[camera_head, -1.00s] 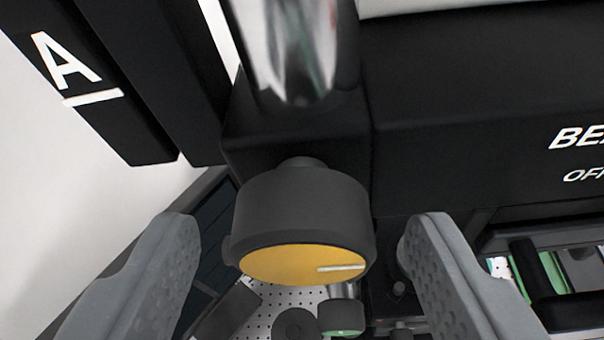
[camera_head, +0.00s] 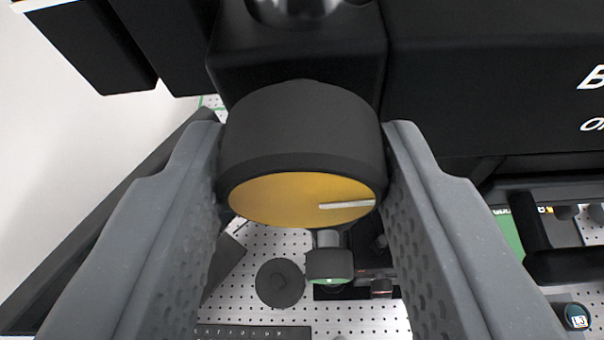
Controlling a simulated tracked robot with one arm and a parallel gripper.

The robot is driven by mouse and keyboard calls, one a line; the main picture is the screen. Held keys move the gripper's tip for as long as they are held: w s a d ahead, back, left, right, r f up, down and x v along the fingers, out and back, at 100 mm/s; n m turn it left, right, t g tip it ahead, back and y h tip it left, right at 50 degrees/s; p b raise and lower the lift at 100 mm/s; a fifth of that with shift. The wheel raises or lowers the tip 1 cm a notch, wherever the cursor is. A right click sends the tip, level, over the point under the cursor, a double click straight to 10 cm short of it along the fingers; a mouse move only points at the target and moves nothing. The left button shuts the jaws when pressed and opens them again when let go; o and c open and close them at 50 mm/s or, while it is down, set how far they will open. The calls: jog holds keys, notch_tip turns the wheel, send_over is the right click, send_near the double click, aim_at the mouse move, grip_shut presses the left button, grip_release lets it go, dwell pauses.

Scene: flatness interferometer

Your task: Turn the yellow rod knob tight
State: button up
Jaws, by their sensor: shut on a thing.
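The yellow rod knob (camera_head: 290,198) is a black cylinder with a yellow end face. A white line on the face points to the right in the picture. It sits on the front of a black clamp block (camera_head: 300,60) with a shiny metal rod (camera_head: 295,8) at its top. My gripper (camera_head: 304,165) has one grey finger on each side of the knob and is shut on its black rim. The back of the knob and its shaft are hidden.
A black housing with white lettering (camera_head: 490,80) fills the upper right. Below lies a perforated white board with a smaller green-faced knob (camera_head: 330,265), a dark round disc (camera_head: 280,283) and a black knob marked L3 (camera_head: 577,317). A pale wall is at left.

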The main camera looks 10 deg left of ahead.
jog(key=n, duration=0.1)
jog(key=n+h+b, duration=0.1)
jog(key=shift+a+f+n+h, duration=0.1)
jog(key=shift+f+n+h, duration=0.05)
jog(key=shift+n+h, duration=0.15)
jog(key=n+h, duration=0.2)
jog(key=n, duration=0.1)
jog(key=n+h, duration=0.1)
jog(key=n, duration=0.1)
jog(key=shift+a+n+t+h, duration=0.1)
jog(key=shift+n+t+h, duration=0.2)
jog(key=shift+n+t, duration=0.1)
jog(key=n+t+h+p, duration=0.1)
jog(key=n, duration=0.2)
jog(key=shift+h, duration=0.3)
jog(key=shift+a+n, duration=0.1)
jog(key=shift+n, duration=0.2)
jog(key=o, duration=1)
jog(key=b+v, duration=0.3)
jog(key=v, duration=1)
jog(key=shift+s+a+f, duration=0.15)
jog(key=shift+s+a, duration=0.05)
jog(key=shift+s, duration=0.15)
